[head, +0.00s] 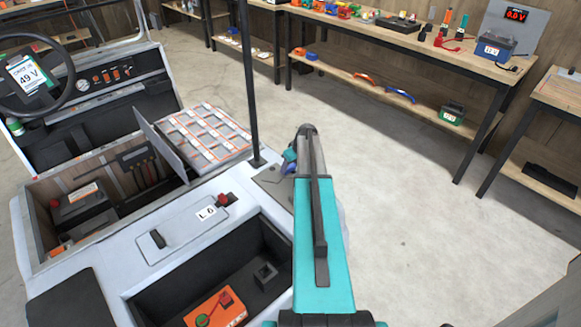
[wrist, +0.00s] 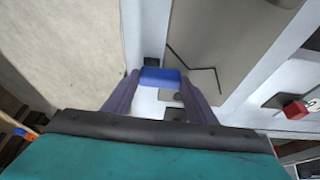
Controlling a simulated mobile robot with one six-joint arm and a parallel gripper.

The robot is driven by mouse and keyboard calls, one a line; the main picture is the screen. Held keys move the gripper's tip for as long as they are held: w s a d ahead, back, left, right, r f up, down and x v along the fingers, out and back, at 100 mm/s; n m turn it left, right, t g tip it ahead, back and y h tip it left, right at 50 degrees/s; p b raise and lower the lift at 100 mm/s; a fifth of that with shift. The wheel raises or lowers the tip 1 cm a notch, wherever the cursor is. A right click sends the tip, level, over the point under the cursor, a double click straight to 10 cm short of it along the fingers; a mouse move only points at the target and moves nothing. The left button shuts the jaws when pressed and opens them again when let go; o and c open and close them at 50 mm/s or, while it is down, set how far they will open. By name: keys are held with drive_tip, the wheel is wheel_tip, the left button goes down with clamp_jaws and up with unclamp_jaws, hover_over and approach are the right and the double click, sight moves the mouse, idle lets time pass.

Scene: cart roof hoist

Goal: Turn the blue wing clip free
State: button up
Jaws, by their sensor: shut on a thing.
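The blue wing clip (wrist: 160,76) shows in the wrist view at the edge of the cart body, beside a grey plate (wrist: 215,55). My gripper (wrist: 157,84) reaches it from the near side, with one finger on each side of the clip, shut on it. In the head view a bit of blue (head: 289,169) shows just left of my arm, near the foot of the dark post. My arm hides most of the clip and my gripper there, so I cannot tell how far the clip is turned.
A dark upright post (head: 249,80) stands close to the left of my arm. A red knob (wrist: 296,109) sits on the cart to the right in the wrist view. An open bay (head: 222,275) lies left of my arm. Bare floor (head: 400,200) is free to the right.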

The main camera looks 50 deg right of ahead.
drive_tip(key=shift+a+m, duration=0.1)
drive_tip(key=shift+m, duration=0.2)
drive_tip(key=shift+w+m+h+b, duration=0.2)
drive_tip(key=shift+m+h+b, duration=0.3)
drive_tip(key=shift+m, duration=0.35)
drive_tip(key=shift+w+m+h+b, duration=0.15)
drive_tip(key=shift+m+h+b, duration=0.15)
drive_tip(key=shift+m+b, duration=0.4)
drive_tip(key=m+b, duration=0.1)
drive_tip(key=m, duration=0.1)
drive_tip(key=w+m+g+h, duration=0.1)
drive_tip(key=m, duration=0.2)
drive_tip(key=shift+m+g+h+b, duration=0.25)
drive_tip(key=shift+g+h+b, duration=0.05)
drive_tip(key=shift+b, duration=0.05)
drive_tip(key=m, duration=0.1)
drive_tip(key=m+g+b, duration=0.1)
drive_tip(key=m, duration=0.1)
drive_tip(key=d+m+g+h+b, duration=0.1)
drive_tip(key=m, duration=0.1)
drive_tip(key=shift+w, duration=0.35)
drive_tip(key=shift+d+m+g+b, duration=0.15)
drive_tip(key=shift+m+g+b, duration=0.5)
drive_tip(key=shift+m, duration=1.05)
drive_tip(key=o, duration=1.1)
drive_tip(key=shift+c, duration=0.2)
drive_tip(key=shift+r, duration=0.1)
drive_tip(key=b+v, duration=0.1)
drive_tip(key=v, duration=1.2)
drive_tip(key=shift+r, duration=0.3)
